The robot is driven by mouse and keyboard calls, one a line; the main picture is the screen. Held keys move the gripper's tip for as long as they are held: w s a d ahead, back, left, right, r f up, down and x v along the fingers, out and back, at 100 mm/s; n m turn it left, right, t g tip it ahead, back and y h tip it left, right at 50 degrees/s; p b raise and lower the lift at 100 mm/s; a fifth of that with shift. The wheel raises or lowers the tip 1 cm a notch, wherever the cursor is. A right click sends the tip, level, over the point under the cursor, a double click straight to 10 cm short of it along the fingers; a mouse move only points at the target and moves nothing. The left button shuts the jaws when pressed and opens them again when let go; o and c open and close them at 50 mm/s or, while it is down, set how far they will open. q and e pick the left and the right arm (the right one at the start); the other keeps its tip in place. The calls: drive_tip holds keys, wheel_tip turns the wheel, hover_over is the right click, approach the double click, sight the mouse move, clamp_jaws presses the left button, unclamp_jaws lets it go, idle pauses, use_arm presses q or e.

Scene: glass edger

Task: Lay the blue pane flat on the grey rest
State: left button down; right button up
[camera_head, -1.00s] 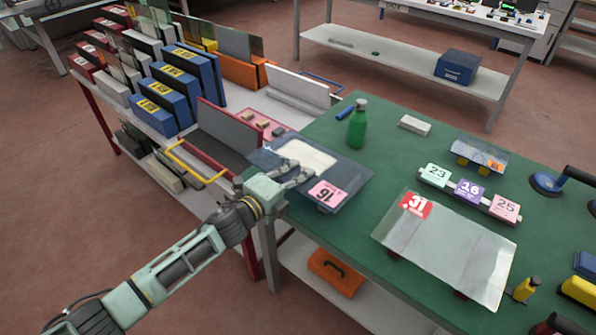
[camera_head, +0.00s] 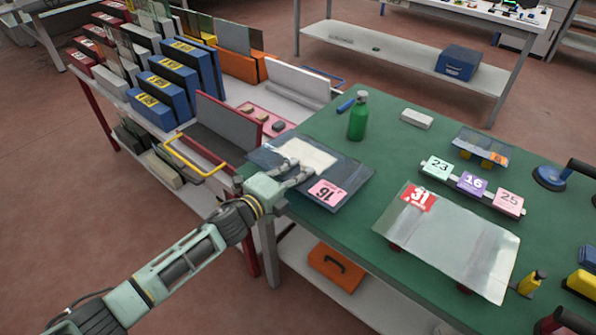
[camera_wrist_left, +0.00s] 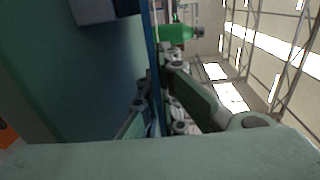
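The blue pane (camera_head: 348,172), dark and see-through with a pink 16 label (camera_head: 327,193), lies roughly level at the table's left edge in the head view. My left gripper (camera_head: 296,172) has its fingers at the pane's near left edge. In the left wrist view the pane (camera_wrist_left: 153,60) shows edge-on between the fingers, and the gripper looks shut on it. A pale grey-white rectangle (camera_head: 308,155), probably the rest, shows within the pane's outline. I cannot tell whether the pane touches it. My right gripper is in neither view.
A green bottle (camera_head: 358,118) stands just behind the pane. A clear pane labelled 31 (camera_head: 450,245) lies to the right, near number blocks (camera_head: 472,184). A rack with upright panes and blue blocks (camera_head: 170,90) stands left. Green table between pane and blocks is clear.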

use_arm(q)
drive_tip(key=shift+f+b, duration=0.45)
idle(0.4)
drive_tip(key=c, duration=2.5)
unclamp_jaws()
drive_tip(key=o, duration=0.6)
drive_tip(key=shift+o, duration=0.2)
drive_tip(key=shift+s+f, duration=0.1)
drive_tip(key=shift+f, duration=0.15)
drive_tip(key=v, duration=1.2)
drive_tip(key=shift+r, duration=0.15)
